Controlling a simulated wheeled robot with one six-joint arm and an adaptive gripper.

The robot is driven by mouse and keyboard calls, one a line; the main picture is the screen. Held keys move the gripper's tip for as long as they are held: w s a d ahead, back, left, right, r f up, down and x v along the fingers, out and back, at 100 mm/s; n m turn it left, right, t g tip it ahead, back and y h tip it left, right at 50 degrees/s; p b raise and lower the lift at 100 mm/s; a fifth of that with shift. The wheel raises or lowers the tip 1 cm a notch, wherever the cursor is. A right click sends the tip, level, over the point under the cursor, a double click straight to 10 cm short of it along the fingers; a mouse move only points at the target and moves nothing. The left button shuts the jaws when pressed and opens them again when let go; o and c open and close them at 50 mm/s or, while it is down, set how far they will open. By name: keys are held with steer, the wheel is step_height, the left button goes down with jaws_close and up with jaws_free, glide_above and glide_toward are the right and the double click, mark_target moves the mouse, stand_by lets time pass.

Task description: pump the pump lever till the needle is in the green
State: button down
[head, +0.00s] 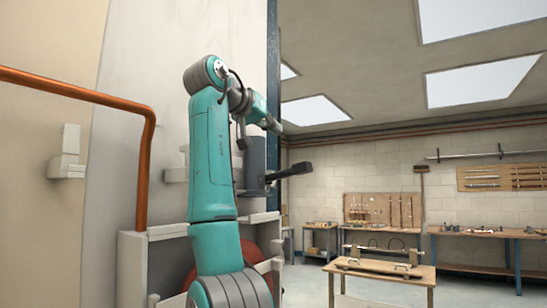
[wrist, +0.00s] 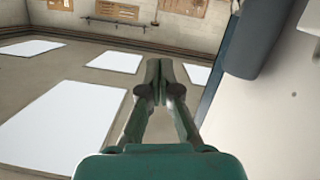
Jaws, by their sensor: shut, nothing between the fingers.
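The pump lever (head: 290,172) is a dark arm with a thick grip, sticking out to the right and tilted slightly up from a grey pump cylinder (head: 257,158) at the wall. My gripper (head: 277,128) is shut and empty, above the lever and apart from it. In the wrist view the shut fingers (wrist: 160,66) meet at mid-frame with nothing between them. A grey rounded body (wrist: 262,35), apparently the pump cylinder, shows at the upper right there. I cannot make out a gauge, needle or green zone in either view.
A copper pipe (head: 75,90) bends down at the left. A grey open box (head: 137,262) with a red round part (head: 264,262) stands low behind my arm. A wooden table (head: 378,272) and workbenches stand far right. Air right of the lever is clear.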

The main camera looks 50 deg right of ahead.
steer(key=shift+a, duration=0.1)
glide_above(285, 173)
steer(key=s+a, duration=0.1)
steer(key=s, duration=0.3)
step_height(285, 173, down, 2)
steer(key=shift+s+d+f, duration=0.1)
steer(key=shift+d+f, duration=0.05)
steer(key=shift+f, duration=0.95)
steer(key=shift+s+d+f, duration=0.1)
steer(key=shift+d+f, duration=0.05)
steer(key=shift+f, duration=0.9)
